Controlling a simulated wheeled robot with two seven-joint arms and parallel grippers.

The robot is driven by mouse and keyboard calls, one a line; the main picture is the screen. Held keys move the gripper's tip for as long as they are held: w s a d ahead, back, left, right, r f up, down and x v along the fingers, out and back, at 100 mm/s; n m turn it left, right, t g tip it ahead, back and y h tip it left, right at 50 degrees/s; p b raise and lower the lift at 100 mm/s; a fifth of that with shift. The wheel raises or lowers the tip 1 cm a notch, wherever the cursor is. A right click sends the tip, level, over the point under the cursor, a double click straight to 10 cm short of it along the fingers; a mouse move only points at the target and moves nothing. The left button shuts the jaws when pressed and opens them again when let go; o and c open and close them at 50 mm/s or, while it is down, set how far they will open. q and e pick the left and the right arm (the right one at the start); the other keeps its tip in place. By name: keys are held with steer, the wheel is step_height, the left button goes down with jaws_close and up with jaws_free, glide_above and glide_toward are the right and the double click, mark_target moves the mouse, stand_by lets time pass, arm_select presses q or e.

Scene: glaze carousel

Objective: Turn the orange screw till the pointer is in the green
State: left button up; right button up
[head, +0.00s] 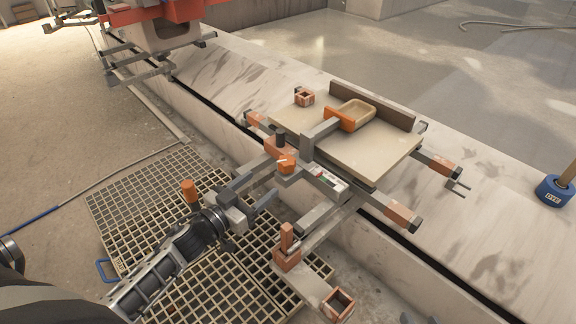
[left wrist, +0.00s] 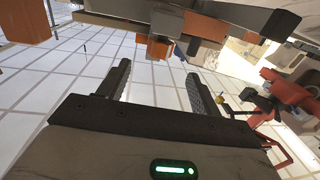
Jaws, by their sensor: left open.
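The orange screw (head: 286,163) sits on the near side of the carousel arm, beside a small scale plate (head: 326,178) with a white face. The scale is too small for me to tell where its pointer stands. My left gripper (head: 260,187) is just to the left of and below the screw in the head view. In the left wrist view its two dark fingers (left wrist: 158,75) are apart with nothing between them. An orange block-like part (left wrist: 158,48), which looks like the screw, shows just beyond the fingertips. My right gripper does not show.
A brick-coloured post (head: 288,247) stands near my arm. Floor grating (head: 140,205) lies below, and a blue dye pot (head: 553,190) stands far right.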

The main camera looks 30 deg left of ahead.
mark_target(281, 168)
arm_select(q)
steer(key=b+x, duration=0.2)
steer(key=x, duration=0.8)
steer(key=shift+w+d, duration=0.1)
steer(key=shift+w, duration=0.45)
steer(key=c, duration=1)
arm_select(e)
steer(key=shift+a+r+t+y, duration=0.2)
steer(key=shift+r+t, duration=0.1)
steer(key=shift+r, duration=0.15)
steer(key=shift+a+r+t+y, duration=0.2)
steer(key=shift+r+t, duration=0.1)
steer(key=shift+r, duration=0.15)
